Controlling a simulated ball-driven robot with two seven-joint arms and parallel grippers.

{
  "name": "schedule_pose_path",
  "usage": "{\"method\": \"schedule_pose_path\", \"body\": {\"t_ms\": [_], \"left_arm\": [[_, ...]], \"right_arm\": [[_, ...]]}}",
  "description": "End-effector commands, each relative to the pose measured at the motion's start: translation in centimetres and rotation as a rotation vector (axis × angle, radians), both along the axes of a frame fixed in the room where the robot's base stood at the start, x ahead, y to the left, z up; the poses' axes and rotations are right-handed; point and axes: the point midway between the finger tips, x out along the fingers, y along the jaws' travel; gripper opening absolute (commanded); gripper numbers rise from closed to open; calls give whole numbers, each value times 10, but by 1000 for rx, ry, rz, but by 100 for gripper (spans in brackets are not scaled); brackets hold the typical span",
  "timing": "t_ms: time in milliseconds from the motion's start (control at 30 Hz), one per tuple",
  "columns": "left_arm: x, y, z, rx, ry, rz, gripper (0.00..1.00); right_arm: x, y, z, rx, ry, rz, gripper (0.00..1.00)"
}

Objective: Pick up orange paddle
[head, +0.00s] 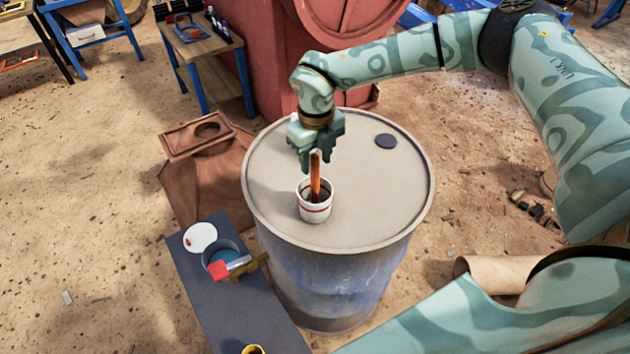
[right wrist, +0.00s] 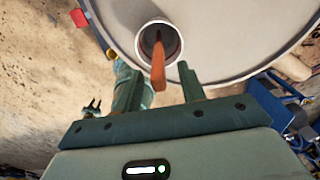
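The orange paddle (head: 315,176) stands upright in a white cup with red bands (head: 316,208) on top of the barrel. Its lower end is hidden inside the cup. My right gripper (head: 316,163) points down over the cup, with its fingers on either side of the paddle's top in the head view. In the right wrist view the paddle (right wrist: 158,62) lies between the two spread fingers of the right gripper (right wrist: 158,78), with a gap to each. It rises from the cup's mouth (right wrist: 160,38).
The barrel top (head: 275,165) is mostly clear, apart from a dark round cap (head: 385,141). A large red machine (head: 270,60) stands behind.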

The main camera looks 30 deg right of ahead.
Motion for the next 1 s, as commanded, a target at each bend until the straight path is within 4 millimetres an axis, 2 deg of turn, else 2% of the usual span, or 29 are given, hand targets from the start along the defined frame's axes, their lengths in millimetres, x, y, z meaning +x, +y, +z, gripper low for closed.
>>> {"method": "schedule_pose_path", "body": {"t_ms": [100,200,467,567,600,633,900,1000], "left_arm": [[0,1,0,1,-1,0,32],[1,1,-1,2,-2,0,32],[1,2,-1,2,-2,0,32],[1,2,-1,2,-2,0,32],[1,2,-1,3,-2,0,32],[1,2,-1,2,-2,1,32],[1,2,-1,2,-2,1,32],[1,2,0,2,-2,1,32]], "right_arm": [[1,1,-22,-2,5,-2,40],[1,1,-33,0,3,-2,40],[2,1,-37,0,1,-2,40],[2,1,-37,0,1,-2,15],[2,1,-37,0,1,-2,4],[2,1,-37,0,1,-2,0],[2,1,-36,0,1,-2,0],[2,1,-29,0,0,-2,0]]}}
